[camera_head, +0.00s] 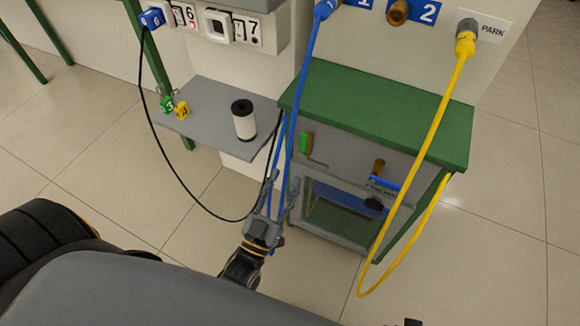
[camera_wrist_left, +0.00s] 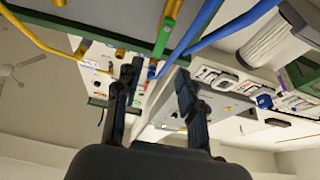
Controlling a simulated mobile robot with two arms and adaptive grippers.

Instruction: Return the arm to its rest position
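My left gripper (camera_head: 281,187) points away from me in the head view, in front of the green-topped cabinet's left side. Its two fingers stand apart. In the left wrist view the fingers (camera_wrist_left: 158,80) are also spread, with no object clearly held between them. Blue cables (camera_head: 312,65) hang close to the fingers in the head view; whether they touch cannot be told. The left arm (camera_head: 240,270) comes up from the bottom of the head view. My right gripper is not in view.
The green-topped cabinet (camera_head: 385,105) stands right of the gripper. A yellow cable (camera_head: 420,150) loops down its front from a PARK socket. A black cable (camera_head: 170,150) droops at left. A grey shelf (camera_head: 205,110) holds a white cylinder (camera_head: 244,122) and small tags.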

